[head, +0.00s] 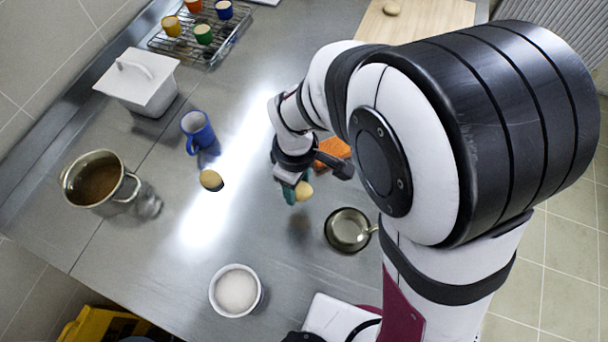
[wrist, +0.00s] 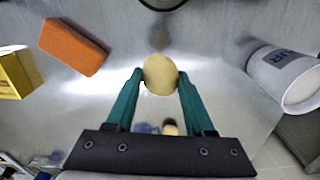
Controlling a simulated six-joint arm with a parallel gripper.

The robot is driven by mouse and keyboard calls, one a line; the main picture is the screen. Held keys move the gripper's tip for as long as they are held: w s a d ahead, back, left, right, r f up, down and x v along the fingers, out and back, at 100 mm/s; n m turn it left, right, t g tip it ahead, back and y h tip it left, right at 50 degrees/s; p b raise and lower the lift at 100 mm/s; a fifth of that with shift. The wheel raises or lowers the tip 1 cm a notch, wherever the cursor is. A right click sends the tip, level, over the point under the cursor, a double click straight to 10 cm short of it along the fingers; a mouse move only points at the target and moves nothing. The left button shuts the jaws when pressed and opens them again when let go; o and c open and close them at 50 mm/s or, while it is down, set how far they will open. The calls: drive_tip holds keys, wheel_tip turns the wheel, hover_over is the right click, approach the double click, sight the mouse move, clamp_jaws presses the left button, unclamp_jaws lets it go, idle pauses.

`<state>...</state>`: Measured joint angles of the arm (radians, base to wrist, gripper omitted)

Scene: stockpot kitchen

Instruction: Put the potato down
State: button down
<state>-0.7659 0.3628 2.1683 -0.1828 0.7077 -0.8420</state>
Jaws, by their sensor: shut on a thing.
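My gripper (head: 296,190) has green fingers shut on a pale tan potato (head: 304,191) over the steel counter. In the wrist view, the potato (wrist: 160,74) sits between the two fingertips (wrist: 160,78). A soft shadow lies on the counter apart from it, so it appears held above the surface. A second tan potato-like item (head: 211,180) lies on the counter to the left. It also shows partly behind the gripper body in the wrist view (wrist: 170,127).
A small metal pan (head: 349,229) is right of the gripper. A white container (head: 236,291) stands in front, a blue mug (head: 197,131) and stockpot (head: 96,180) left. An orange block (head: 333,151) lies behind the gripper. A cutting board (head: 415,22) is farther back. Counter below the potato looks clear.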

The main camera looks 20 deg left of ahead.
drive_tip(key=shift+r, duration=0.45)
drive_tip(key=shift+w+d+r, duration=0.1)
drive_tip(key=shift+r, duration=0.1)
drive_tip(key=w+d+r+m, duration=0.6)
drive_tip(key=d+r+m, duration=0.25)
drive_tip(key=d, duration=0.25)
drive_tip(key=w+d+r+m, duration=0.5)
drive_tip(key=d+r+m, duration=0.3)
drive_tip(key=d+r, duration=0.25)
drive_tip(key=s+a+f+n, duration=0.3)
drive_tip(key=a+f+n, duration=0.2)
drive_tip(key=a+f, duration=0.1)
drive_tip(key=s+a+f+n, duration=0.4)
drive_tip(key=a+f+n, duration=0.2)
drive_tip(key=a+f, duration=0.1)
drive_tip(key=s+a+f+n, duration=0.4)
drive_tip(key=a+f+n, duration=0.1)
drive_tip(key=a, duration=0.3)
drive_tip(key=shift+s+a+f+n, duration=0.1)
drive_tip(key=shift+a+f+n, duration=0.1)
drive_tip(key=shift+f, duration=0.15)
drive_tip(key=shift+s+a+f+n, duration=0.1)
drive_tip(key=shift+a+f, duration=0.05)
drive_tip(key=shift+f, duration=0.2)
